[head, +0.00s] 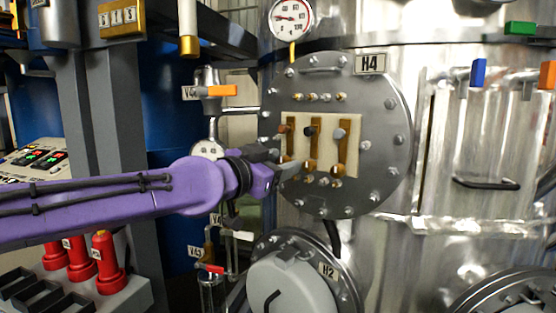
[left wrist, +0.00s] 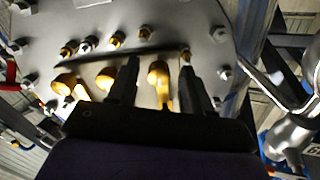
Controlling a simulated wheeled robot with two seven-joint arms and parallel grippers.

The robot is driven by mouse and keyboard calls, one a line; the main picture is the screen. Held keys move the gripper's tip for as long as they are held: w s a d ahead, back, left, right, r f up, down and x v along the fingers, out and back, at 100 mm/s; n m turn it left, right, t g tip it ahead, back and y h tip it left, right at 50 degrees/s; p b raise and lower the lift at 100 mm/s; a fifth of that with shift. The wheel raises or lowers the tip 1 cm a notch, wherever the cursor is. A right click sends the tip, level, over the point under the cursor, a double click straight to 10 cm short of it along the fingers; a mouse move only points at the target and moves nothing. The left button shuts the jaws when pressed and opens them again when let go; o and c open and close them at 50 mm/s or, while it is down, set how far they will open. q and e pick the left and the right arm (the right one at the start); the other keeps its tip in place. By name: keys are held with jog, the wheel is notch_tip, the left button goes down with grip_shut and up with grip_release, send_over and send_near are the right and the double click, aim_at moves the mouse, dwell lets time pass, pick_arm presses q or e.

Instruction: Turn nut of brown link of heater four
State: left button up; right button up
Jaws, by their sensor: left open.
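Heater four is a round grey flange (head: 384,176) labelled H4, with a cream panel carrying three upright brass links. The left link (head: 291,147) has a brown top; the middle has a black top (head: 311,131), the right a grey one (head: 339,134). My left gripper (head: 284,172) is at the lower end of the brown link and partly covers it. In the left wrist view, the open fingers (left wrist: 157,88) stand either side of a brass link end (left wrist: 158,72). Contact cannot be told. My right gripper is not in view.
A pressure gauge (head: 291,17) is above. Flange H2 (head: 295,283) bulges out below. A valve with an orange handle (head: 221,91) and thin pipes stand left of the flange.

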pick_arm(q)
jog(key=shift+d, duration=0.1)
grip_shut()
